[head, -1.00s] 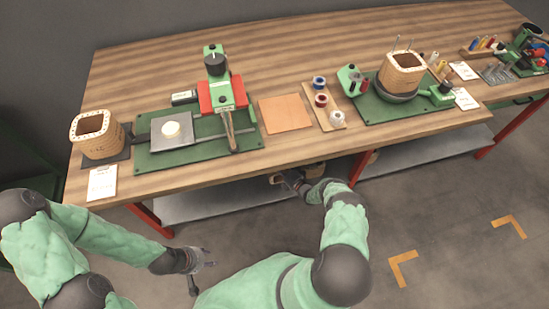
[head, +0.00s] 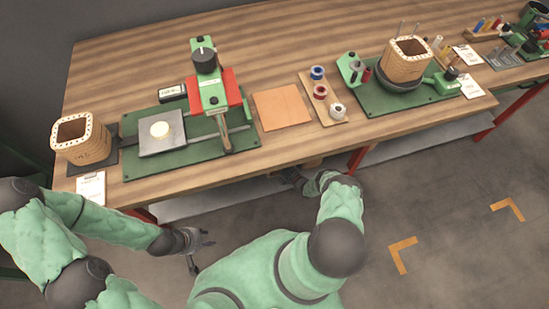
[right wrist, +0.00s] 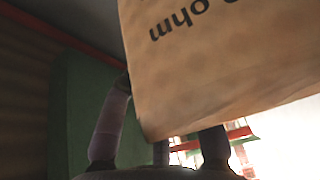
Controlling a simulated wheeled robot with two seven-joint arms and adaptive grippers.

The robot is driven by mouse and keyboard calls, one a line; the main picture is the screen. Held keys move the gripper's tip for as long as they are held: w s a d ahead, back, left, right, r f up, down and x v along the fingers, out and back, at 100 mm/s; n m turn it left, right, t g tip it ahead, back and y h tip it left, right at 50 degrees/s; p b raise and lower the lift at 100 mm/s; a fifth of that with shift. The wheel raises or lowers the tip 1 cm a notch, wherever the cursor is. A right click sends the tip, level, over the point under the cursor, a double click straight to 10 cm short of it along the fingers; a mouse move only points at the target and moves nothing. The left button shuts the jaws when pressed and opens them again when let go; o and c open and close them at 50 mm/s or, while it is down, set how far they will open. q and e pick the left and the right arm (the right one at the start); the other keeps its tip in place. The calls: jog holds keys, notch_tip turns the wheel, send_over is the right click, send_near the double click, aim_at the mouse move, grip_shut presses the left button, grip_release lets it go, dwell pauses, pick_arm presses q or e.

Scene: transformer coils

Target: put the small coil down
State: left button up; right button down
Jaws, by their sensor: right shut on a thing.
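A tan paper-wrapped coil with upside-down printed lettering (right wrist: 220,60) fills the upper right of the right wrist view. My right gripper (right wrist: 160,150) is shut on it; the fingers show at its lower part. In the head view my right gripper (head: 292,178) is beneath the bench's front edge, above the lower shelf, and the coil is almost wholly hidden by the bench top. Whether the coil touches the shelf cannot be told. My left gripper (head: 203,250) is open and empty, in front of the bench at left.
The grey lower shelf (head: 215,202) runs under the wooden bench (head: 280,145), between red legs (head: 356,160). On top stand a tan coil (head: 82,142) at left, a green press (head: 207,85), and another coil (head: 405,62) on a green stand. Floor at right is clear.

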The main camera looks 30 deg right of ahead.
jog(key=shift+f, duration=0.1)
jog(key=c, duration=1)
grip_release()
jog(key=shift+o, duration=0.2)
jog(key=p+v, duration=0.2)
jog(key=v, duration=1)
jog(key=shift+p, duration=0.3)
